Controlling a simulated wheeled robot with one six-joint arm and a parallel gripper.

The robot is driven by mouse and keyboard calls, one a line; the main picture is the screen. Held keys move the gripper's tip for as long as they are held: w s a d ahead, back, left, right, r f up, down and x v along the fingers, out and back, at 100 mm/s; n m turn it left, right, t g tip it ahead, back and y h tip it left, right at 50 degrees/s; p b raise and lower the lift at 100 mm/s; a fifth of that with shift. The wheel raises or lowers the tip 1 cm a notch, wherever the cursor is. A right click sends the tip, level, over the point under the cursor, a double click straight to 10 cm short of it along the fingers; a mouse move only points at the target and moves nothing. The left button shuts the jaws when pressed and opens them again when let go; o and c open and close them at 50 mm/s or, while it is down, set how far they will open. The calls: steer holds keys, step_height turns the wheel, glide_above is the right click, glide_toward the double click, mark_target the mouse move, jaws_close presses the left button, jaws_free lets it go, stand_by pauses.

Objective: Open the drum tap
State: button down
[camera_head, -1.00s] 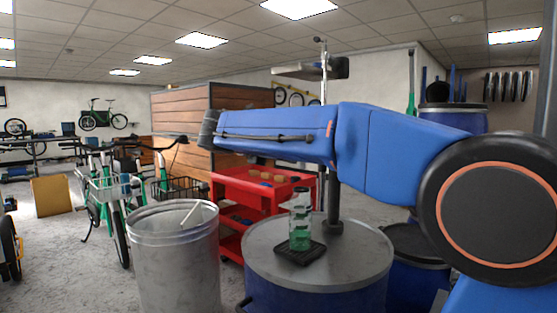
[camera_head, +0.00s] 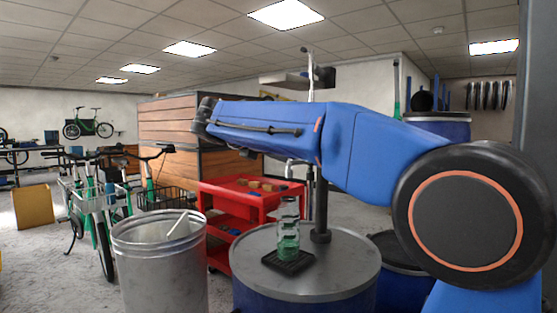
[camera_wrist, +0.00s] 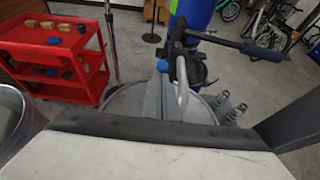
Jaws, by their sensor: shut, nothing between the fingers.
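The blue drum (camera_head: 345,287) with a grey lid stands below my blue arm in the head view. A black post with a base (camera_head: 320,215) rises from its lid. In the wrist view the lid (camera_wrist: 125,100) is below a black fitting with a pale curved spout (camera_wrist: 182,85) and a long black handle (camera_wrist: 228,43). A clear bottle with green contents (camera_head: 288,238) stands on a black tray (camera_head: 272,262) on the lid. My gripper (camera_wrist: 161,70) shows as grey fingers, shut and empty, just left of the spout. Whether it touches is unclear. A small blue part is at its tips.
A grey metal bin (camera_head: 160,265) stands left of the drum. A red cart (camera_head: 240,200) with small blocks is behind it, and also in the wrist view (camera_wrist: 25,45). Bikes (camera_head: 95,205) stand further left. A dark lidded drum (camera_head: 400,255) is at the right.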

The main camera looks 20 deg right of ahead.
steer(key=shift+w+d+r+g+y, duration=0.3)
steer(key=shift+d+r+y, duration=0.1)
steer(key=shift+r, duration=0.65)
steer(key=shift+w+d+r+g+y, duration=0.15)
steer(key=shift+w+d+r+y, duration=0.2)
steer(key=shift+r, duration=0.75)
steer(key=shift+w+d+r+g+y, duration=0.3)
steer(key=shift+d+r, duration=0.2)
steer(key=shift+r, duration=0.55)
steer(key=shift+d+r, duration=0.1)
steer(key=shift+r, duration=0.15)
steer(key=shift+s+a+f, duration=0.2)
steer(key=shift+a+f, duration=0.05)
steer(key=shift+f, duration=0.05)
steer(key=v, duration=1.1)
steer(key=shift+a+f, duration=0.15)
steer(key=shift+a, duration=0.25)
